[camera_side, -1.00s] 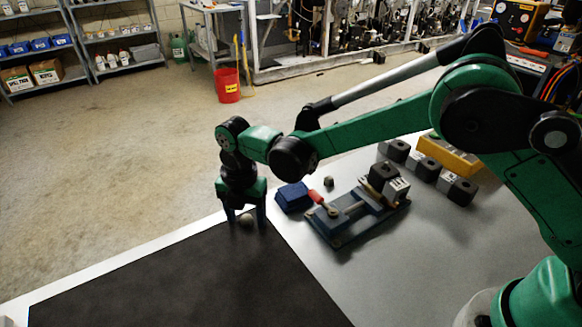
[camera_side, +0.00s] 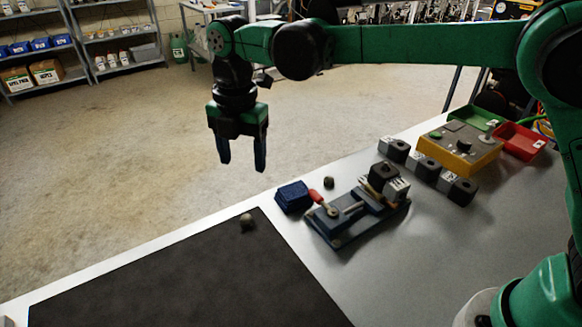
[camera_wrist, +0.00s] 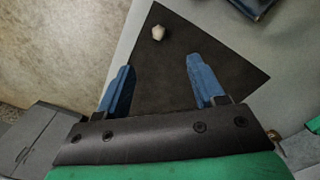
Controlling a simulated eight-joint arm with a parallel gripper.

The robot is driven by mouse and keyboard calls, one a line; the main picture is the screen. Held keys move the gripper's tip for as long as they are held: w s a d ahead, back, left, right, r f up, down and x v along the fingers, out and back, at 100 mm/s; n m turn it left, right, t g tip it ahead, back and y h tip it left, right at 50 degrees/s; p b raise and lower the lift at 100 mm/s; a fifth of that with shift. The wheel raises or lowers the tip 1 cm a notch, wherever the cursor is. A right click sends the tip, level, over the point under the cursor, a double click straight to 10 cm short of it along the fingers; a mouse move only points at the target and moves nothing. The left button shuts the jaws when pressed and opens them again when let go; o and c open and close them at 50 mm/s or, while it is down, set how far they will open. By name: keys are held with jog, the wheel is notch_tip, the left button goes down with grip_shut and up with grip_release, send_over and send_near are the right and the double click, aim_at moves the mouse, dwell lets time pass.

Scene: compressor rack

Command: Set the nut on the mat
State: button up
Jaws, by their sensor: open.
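The nut (camera_side: 247,222) is a small, roundish, grey-tan piece lying on the black mat (camera_side: 180,280), close to the mat's far corner. In the wrist view the nut (camera_wrist: 158,32) sits near the tip of the dark mat (camera_wrist: 160,75), ahead of the fingers. My gripper (camera_side: 241,168) is raised well above the table, fingers pointing down, open and empty. It is apart from the nut. Its two blue fingers also show spread apart in the wrist view (camera_wrist: 163,80).
Right of the mat are a blue block (camera_side: 293,197), a second small roundish piece (camera_side: 328,182) and a clamp fixture (camera_side: 350,215). Several dark blocks, a yellow box (camera_side: 460,148) and a red bin (camera_side: 520,141) stand farther back. The table's far edge is near the nut.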

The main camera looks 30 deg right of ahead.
jog(key=s+d+m+t, duration=0.3)
jog(key=s+d+m, duration=0.3)
jog(key=m, duration=0.7)
jog(key=s+d+m+t, duration=0.4)
jog(key=s+d+m, duration=0.3)
jog(key=d+m, duration=0.4)
jog(key=shift+r+m, duration=0.25)
jog(key=shift+m, duration=0.65)
